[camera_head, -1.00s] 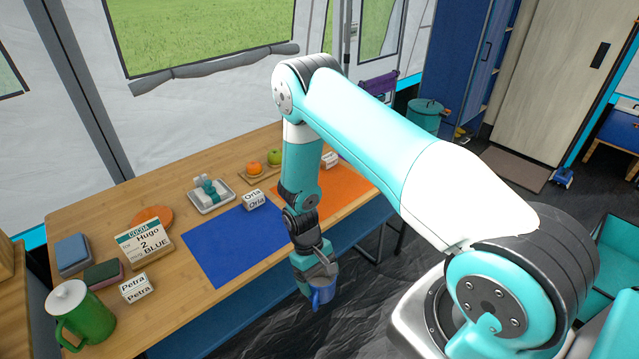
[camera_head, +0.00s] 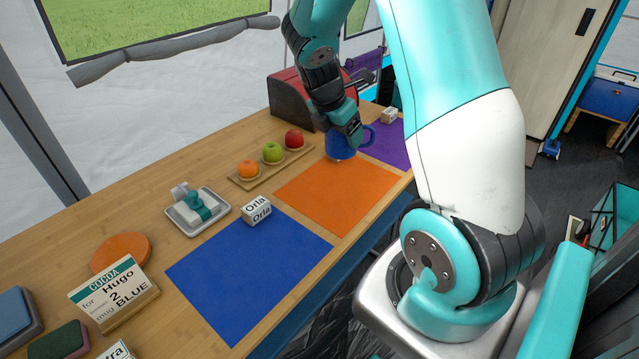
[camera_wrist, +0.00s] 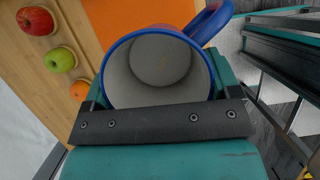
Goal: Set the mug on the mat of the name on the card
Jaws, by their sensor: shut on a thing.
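My gripper (camera_head: 347,128) is shut on the blue mug (camera_head: 341,147), upright by the orange mat's (camera_head: 338,192) far right corner. I cannot tell whether the mug's base touches anything. In the wrist view the mug (camera_wrist: 158,70) looks empty, with its handle at upper right. The cocoa card (camera_head: 114,294) reads Hugo, 2, BLUE. A blue mat (camera_head: 245,270) lies nearer, and a purple mat (camera_head: 388,145) lies beyond, partly hidden by my arm. A name block reading Orla (camera_head: 257,210) stands at the blue mat's back right corner. Another block (camera_head: 389,115) by the purple mat is unreadable.
Behind the orange mat, a wooden board (camera_head: 242,182) holds an orange, a green apple and a red apple. A dark red box (camera_head: 292,100) stands behind the mug. A white dish (camera_head: 197,222), an orange disc (camera_head: 121,254) and a cut-off name block (camera_head: 118,351) lie left.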

